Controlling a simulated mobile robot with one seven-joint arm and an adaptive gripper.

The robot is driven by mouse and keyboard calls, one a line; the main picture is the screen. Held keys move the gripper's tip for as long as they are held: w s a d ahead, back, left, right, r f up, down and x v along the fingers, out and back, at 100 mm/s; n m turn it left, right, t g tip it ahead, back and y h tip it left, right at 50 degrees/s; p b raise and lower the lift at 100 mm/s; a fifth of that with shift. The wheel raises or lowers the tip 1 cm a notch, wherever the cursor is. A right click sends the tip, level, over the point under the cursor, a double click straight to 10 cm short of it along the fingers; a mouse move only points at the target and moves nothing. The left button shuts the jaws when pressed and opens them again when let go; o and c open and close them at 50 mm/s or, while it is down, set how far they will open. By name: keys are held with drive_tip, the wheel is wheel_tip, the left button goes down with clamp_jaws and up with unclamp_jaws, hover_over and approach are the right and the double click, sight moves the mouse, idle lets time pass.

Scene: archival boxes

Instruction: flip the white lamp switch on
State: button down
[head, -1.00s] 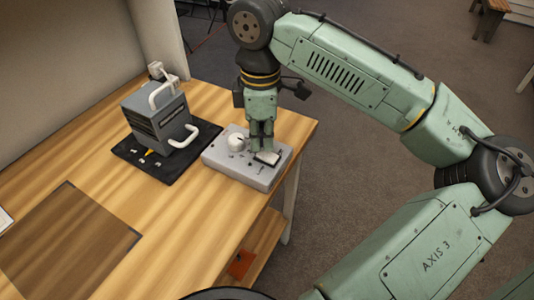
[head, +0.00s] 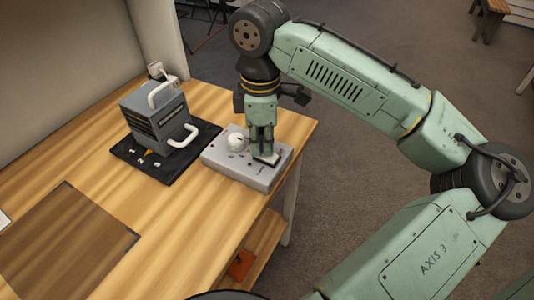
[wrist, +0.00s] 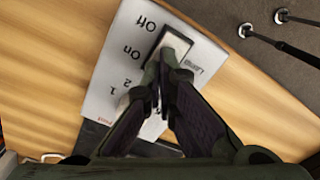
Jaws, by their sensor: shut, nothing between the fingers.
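The white lamp switch (head: 267,160) is a rocker in a dark frame on the right part of a grey control box (head: 226,167). In the wrist view the white rocker (wrist: 176,41) shows beside the printed words "Off", "On" and "Lamp". My gripper (head: 262,153) points straight down with its fingers shut and empty. Its fingertips (wrist: 165,70) are at the switch and seem to touch it, towards the "On" side. They cover part of the rocker, so I cannot tell which way it is tilted.
A white round knob (head: 237,141) stands on the box left of my fingers. A grey device with white handles (head: 157,118) sits on a black mat (head: 134,155) further left. The wooden table (head: 170,220) is clear in front; its right edge is close to the box.

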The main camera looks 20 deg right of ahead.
wheel_tip(320, 180, up, 7)
drive_tip(key=p, duration=0.7)
drive_tip(key=shift+f, duration=0.1)
idle(0.6)
